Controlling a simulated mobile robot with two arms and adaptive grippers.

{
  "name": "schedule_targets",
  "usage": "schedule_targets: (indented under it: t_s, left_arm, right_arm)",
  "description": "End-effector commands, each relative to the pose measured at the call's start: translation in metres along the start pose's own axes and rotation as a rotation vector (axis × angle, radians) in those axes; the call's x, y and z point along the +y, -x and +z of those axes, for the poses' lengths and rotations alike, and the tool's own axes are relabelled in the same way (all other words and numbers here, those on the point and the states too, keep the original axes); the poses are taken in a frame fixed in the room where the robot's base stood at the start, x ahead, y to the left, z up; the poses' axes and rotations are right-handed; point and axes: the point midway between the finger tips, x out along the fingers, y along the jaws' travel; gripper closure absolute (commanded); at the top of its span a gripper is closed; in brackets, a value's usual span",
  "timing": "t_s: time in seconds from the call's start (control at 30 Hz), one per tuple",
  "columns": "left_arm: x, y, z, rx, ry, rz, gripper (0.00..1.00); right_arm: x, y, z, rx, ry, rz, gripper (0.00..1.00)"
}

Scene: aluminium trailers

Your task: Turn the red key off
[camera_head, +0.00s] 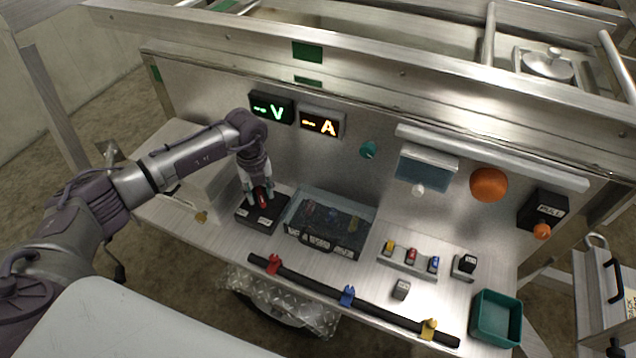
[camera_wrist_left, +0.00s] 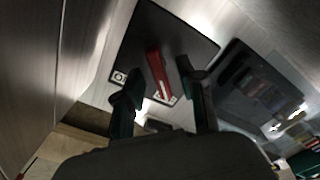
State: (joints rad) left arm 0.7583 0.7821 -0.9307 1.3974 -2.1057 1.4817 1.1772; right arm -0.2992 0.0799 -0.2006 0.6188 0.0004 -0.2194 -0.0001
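The red key (camera_head: 263,199) sits on top of a black switch box (camera_head: 247,218) at the left of the metal work surface. In the left wrist view the red key (camera_wrist_left: 157,75) stands on the black plate (camera_wrist_left: 190,40), lying between the finger lines. My left gripper (camera_head: 259,194) is right over the box, pointing down. Its two fingers (camera_wrist_left: 163,92) are apart, one on each side of the red key, and a gap shows between key and fingers. Whether the fingertips touch the plate is hard to tell. My right gripper is not seen in either view.
A clear-lidded case (camera_head: 325,222) stands just right of the switch box. A black bar with coloured clamps (camera_head: 348,297) runs along the front. A green bin (camera_head: 495,318) is at the right. Lit V (camera_head: 271,108) and A (camera_head: 321,122) displays hang on the back panel.

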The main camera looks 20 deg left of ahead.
Motion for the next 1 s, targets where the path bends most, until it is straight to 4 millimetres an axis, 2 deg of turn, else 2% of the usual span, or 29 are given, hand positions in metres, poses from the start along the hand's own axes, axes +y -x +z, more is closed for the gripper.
schedule_targets:
  t_s: [0.13,0.27,0.6,1.0]
  left_arm:
    - [0.000,-0.001,0.000,0.000,-0.052,0.000,0.60]
    - [0.000,-0.002,0.000,0.000,-0.186,0.000,0.60]
    - [0.000,-0.001,0.000,0.000,-0.699,-0.001,0.60]
    - [0.000,0.000,-0.001,0.001,-1.296,-0.001,0.60]
  right_arm:
    - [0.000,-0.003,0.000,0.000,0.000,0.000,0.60]
    - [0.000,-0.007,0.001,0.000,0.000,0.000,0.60]
    - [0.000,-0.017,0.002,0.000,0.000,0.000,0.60]
    - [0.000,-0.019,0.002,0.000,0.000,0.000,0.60]
